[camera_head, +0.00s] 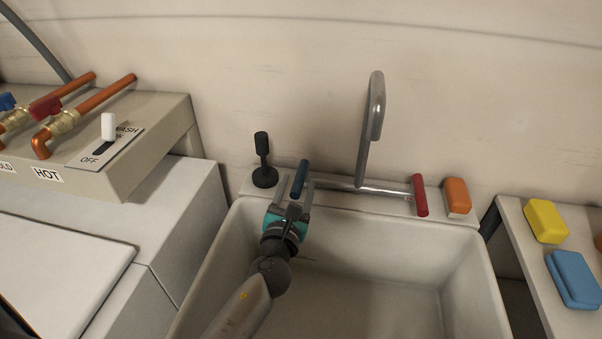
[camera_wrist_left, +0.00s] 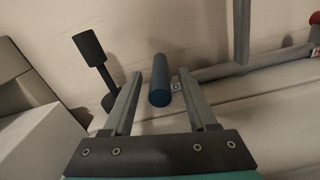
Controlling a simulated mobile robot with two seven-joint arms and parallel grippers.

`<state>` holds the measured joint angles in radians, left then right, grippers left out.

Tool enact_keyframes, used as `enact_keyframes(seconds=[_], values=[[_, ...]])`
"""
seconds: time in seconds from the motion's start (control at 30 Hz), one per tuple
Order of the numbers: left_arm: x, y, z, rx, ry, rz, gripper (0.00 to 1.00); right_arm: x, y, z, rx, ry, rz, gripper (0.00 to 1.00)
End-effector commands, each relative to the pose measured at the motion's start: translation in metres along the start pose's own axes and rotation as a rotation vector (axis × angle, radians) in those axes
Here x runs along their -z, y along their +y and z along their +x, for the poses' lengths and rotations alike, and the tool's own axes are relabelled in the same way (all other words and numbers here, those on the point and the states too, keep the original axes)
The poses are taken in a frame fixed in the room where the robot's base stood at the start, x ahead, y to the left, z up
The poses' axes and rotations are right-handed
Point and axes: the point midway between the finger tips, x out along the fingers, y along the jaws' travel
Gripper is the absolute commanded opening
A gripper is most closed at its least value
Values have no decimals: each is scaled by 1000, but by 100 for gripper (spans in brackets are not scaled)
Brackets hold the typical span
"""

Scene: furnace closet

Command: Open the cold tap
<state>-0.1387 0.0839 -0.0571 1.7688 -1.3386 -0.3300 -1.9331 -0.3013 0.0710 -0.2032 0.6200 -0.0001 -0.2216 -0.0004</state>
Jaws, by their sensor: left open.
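The cold tap is a blue cylindrical handle (camera_head: 300,180) at the left end of the metal faucet bar, behind the sink. In the left wrist view the blue handle (camera_wrist_left: 160,80) points toward the camera. My left gripper (camera_head: 297,186) is open, with its fingers close to the handle. In the left wrist view the left gripper (camera_wrist_left: 160,98) has one finger on each side of the handle, with gaps visible. The red hot handle (camera_head: 420,195) is at the bar's right end, and the grey spout (camera_head: 371,125) rises between them. My right gripper is not in view.
A white sink basin (camera_head: 460,245) lies under my left arm. A black stand-like object (camera_head: 263,160) is close left of the blue handle. An orange block (camera_head: 457,196) sits at the right on the ledge. A side shelf at right holds yellow (camera_head: 545,220) and blue (camera_head: 573,279) sponges.

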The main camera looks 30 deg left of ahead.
Motion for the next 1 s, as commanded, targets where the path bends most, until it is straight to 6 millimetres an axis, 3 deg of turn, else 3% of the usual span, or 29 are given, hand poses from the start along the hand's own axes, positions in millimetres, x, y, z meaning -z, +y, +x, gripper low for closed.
enact_keyframes(seconds=[0.1,0.3,0.73,1.0], values=[[0,0,19,-1,-2,1,58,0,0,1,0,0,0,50],[0,0,38,-1,-1,0,58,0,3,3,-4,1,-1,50],[0,0,44,0,0,0,58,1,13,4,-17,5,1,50],[0,0,44,0,1,0,28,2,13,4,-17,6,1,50]])
